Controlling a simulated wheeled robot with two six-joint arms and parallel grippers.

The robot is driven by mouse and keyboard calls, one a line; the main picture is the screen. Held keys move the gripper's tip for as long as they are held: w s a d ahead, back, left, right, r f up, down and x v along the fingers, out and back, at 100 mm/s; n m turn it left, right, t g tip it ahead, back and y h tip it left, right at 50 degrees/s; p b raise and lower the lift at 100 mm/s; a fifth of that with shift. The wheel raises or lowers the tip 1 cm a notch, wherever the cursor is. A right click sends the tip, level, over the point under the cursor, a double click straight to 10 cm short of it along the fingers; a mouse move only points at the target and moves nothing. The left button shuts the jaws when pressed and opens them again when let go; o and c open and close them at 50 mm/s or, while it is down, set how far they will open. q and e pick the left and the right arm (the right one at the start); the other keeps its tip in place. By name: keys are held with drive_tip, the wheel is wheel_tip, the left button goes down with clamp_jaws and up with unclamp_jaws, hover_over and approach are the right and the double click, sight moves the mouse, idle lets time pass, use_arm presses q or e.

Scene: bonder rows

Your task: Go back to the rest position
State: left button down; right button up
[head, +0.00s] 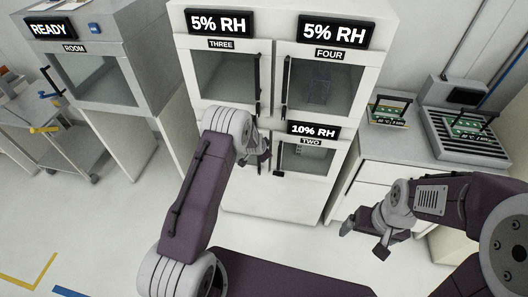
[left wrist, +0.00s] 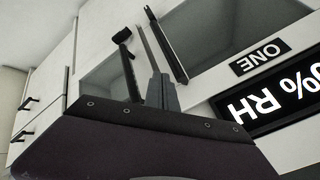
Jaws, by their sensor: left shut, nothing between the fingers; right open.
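My left gripper (head: 264,152) is in front of the white dry cabinet (head: 280,206), close to the lower doors, and partly hidden by my own wrist. In the left wrist view its fingers (left wrist: 158,75) are together and empty, near dark door handles. I cannot tell whether they touch a handle. My right gripper (head: 364,241) is open and empty, held over the floor to the right of the cabinet, in front of the bench drawers.
The cabinet has doors labelled THREE (head: 222,44), FOUR (head: 329,54) and TWO (head: 311,142); ONE (left wrist: 259,57) shows in the left wrist view. A READY oven (head: 150,52) and a cart (head: 75,145) stand left. A bench (head: 372,148) with green boards stands right. Floor is clear at lower left.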

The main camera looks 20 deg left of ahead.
use_arm(q)
drive_tip(key=w+r+t, duration=0.2)
drive_tip(key=w+r, duration=0.1)
drive_tip(key=r, duration=1)
drive_tip(key=d+v, duration=0.1)
drive_tip(key=v, duration=0.9)
drive_tip(key=s+f+n+g, duration=0.2)
drive_tip(key=s+n+g, duration=0.2)
drive_tip(key=s, duration=1)
drive_tip(key=s+f+n+g, duration=0.3)
drive_tip(key=s+n+g, duration=0.1)
drive_tip(key=s, duration=1)
drive_tip(key=shift+s+f+n+h, duration=0.3)
drive_tip(key=shift+s, duration=0.1)
use_arm(e)
drive_tip(key=shift+w+d+f, duration=0.1)
drive_tip(key=shift+w+f, duration=0.15)
drive_tip(key=shift+w, duration=0.15)
use_arm(q)
drive_tip(key=shift+s, duration=0.15)
use_arm(e)
drive_tip(key=shift+s, duration=0.15)
